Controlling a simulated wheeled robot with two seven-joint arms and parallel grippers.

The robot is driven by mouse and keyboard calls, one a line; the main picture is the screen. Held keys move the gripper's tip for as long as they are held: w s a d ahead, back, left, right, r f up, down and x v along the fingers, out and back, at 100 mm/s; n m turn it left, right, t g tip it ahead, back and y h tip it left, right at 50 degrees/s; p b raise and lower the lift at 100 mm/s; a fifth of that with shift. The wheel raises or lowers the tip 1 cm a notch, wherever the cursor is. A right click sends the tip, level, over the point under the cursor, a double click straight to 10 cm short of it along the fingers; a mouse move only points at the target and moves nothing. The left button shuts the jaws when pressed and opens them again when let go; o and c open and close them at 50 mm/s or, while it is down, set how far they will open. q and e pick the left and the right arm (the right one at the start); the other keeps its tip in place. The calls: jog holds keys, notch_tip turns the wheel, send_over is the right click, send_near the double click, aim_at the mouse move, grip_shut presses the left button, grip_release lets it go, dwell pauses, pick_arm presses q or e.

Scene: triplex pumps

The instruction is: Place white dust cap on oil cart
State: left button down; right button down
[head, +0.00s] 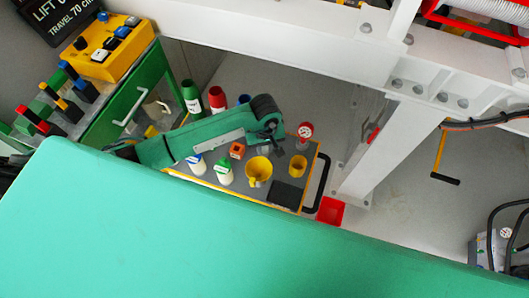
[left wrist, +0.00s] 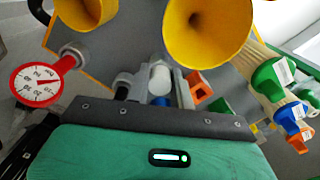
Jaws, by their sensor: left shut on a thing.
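The oil cart (head: 278,172) has a grey top with a yellow edge and stands below my left arm in the head view. My left gripper (head: 271,133) hangs over the far part of the cart top. In the left wrist view, the left gripper (left wrist: 157,88) is shut on a small white cylinder, which looks like the white dust cap (left wrist: 160,76). The cap is above the cart top; its height cannot be told. In the head view the cap cannot be made out. My right gripper is not in view.
On the cart are a yellow funnel (head: 258,170), a yellow cup (head: 298,166), an orange block (head: 237,150), white bottles (head: 224,172) and a dark pad (head: 286,194). A red-rimmed gauge (head: 305,131) stands near the gripper. A white steel frame (head: 385,150) rises to the right.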

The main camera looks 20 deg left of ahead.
aim_at(265, 155)
pick_arm(q)
notch_tip(265, 155, down, 5)
jog(key=shift+r, duration=0.1)
jog(key=shift+f, duration=0.25)
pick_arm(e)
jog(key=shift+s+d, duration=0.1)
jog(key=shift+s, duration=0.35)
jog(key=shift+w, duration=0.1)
pick_arm(q)
jog(key=shift+f, duration=0.1)
jog(key=c, duration=1.5)
grip_release()
jog(key=o, duration=0.3)
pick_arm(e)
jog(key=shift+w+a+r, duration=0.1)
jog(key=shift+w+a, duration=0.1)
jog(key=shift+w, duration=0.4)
